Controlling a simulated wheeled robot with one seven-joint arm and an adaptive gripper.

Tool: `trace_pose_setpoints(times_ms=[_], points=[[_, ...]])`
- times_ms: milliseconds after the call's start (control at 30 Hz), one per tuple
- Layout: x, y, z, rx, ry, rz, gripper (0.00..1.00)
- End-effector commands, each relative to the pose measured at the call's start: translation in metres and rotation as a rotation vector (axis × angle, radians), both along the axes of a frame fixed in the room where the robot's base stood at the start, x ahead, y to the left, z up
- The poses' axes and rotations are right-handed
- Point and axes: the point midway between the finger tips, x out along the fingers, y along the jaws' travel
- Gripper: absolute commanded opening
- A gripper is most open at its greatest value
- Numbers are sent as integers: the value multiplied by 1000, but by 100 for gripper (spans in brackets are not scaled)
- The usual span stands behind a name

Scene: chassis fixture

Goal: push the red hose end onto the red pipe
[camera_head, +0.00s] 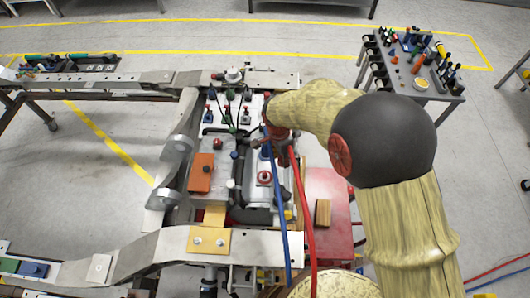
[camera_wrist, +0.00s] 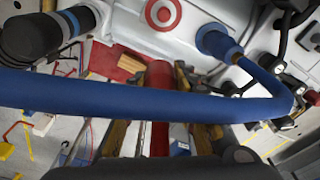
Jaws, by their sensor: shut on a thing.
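The red hose (camera_head: 308,225) runs up from the bottom edge to my gripper (camera_head: 281,148) in the head view. In the wrist view the red hose (camera_wrist: 160,78) stands between the two fingers of my gripper (camera_wrist: 160,134), which is shut on it. A blue hose (camera_wrist: 120,97) crosses in front of the fingers and hides part of the red hose. I cannot make out the red pipe in either view; my arm and the blue hose cover part of that area. I cannot tell whether the hose end touches anything.
The blue hose (camera_head: 281,225) runs close beside the red one and bends to a blue fitting (camera_wrist: 214,40). A round red-and-white cap (camera_head: 264,177) is nearby. An orange block (camera_head: 201,172) lies left. Metal frame rails (camera_head: 180,245) surround the fixture. A tool cart (camera_head: 438,88) stands back right.

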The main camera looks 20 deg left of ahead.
Motion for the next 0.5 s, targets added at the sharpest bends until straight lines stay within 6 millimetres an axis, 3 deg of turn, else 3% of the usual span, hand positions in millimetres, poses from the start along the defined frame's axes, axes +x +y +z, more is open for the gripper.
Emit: trace_pose_setpoints(times_ms=[33, 100, 200, 500], points=[[-11, 17, 8, 0, 0, -31, 0], [-23, 33, 10, 1, -1, -81, 0], [-34, 46, 10, -1, 1, -132, 0], [-39, 53, 1, 1, 0, -163, 0]])
